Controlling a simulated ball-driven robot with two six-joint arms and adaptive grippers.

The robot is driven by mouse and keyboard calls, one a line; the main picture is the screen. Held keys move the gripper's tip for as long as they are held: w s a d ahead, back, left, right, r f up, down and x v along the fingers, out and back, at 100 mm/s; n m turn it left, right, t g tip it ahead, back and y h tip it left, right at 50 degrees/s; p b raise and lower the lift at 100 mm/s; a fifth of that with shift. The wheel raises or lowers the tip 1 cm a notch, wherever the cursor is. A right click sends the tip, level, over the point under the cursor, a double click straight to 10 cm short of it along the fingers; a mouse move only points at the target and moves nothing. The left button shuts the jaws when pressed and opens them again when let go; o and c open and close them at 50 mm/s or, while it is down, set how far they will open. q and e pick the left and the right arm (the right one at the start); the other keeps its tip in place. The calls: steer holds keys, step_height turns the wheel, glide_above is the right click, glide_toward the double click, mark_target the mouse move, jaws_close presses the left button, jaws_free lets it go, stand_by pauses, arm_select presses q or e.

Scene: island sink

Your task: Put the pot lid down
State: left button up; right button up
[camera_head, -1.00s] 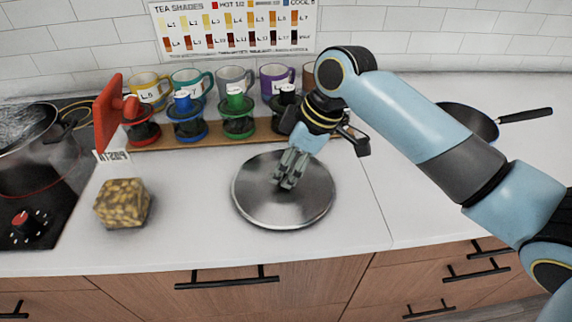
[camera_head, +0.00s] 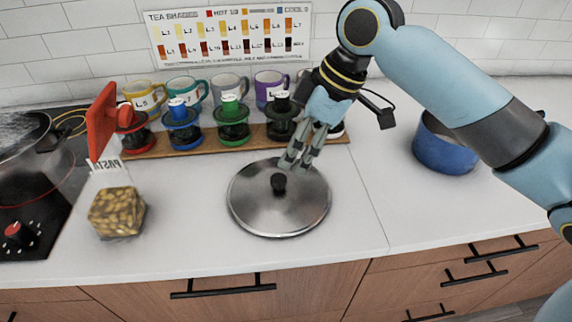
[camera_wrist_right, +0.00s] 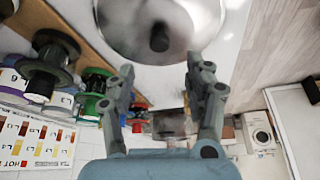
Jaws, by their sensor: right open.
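The round steel pot lid (camera_head: 255,213) lies flat on the white counter, its black knob (camera_head: 279,183) facing up. My right gripper (camera_head: 293,162) is over the lid's back edge, behind and to the right of the knob. Its fingers are apart with nothing between them. In the right wrist view, the lid (camera_wrist_right: 205,22) and its knob (camera_wrist_right: 159,37) are beyond the open fingertips of the right gripper (camera_wrist_right: 160,68), clear of them. My left gripper is not in view.
A blue pot (camera_head: 444,152) stands to the right, partly behind my arm. A pasta container (camera_head: 117,212) and stove (camera_head: 40,195) are to the left. The counter in front of the lid is clear.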

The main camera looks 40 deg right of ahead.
steer(key=v, duration=0.4)
steer(key=shift+r, duration=0.2)
steer(key=shift+s+f, duration=0.1)
